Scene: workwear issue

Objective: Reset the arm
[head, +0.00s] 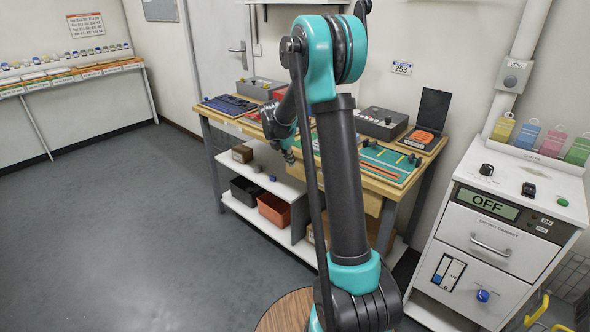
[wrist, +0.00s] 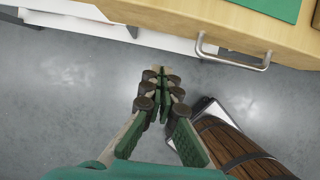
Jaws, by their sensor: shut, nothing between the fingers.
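My arm stands in the middle of the head view, teal and dark grey, raised and bent at the elbow in front of the workbench. Its wrist end hangs at the left of the upper link, and the fingers are mostly hidden or too small to make out there. In the wrist view my gripper (wrist: 161,90) points down with its green-padded fingers together at the tips and nothing between them. Grey floor (wrist: 70,90) lies below the fingers.
The wooden workbench (head: 219,119) holds boxes, a green mat (head: 396,158) and trays. Its drawer handle (wrist: 232,62) is near my gripper. A drying cabinet (head: 462,235) reading OFF stands right. A shelf (head: 72,82) runs along the left wall. The left floor (head: 120,230) is clear.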

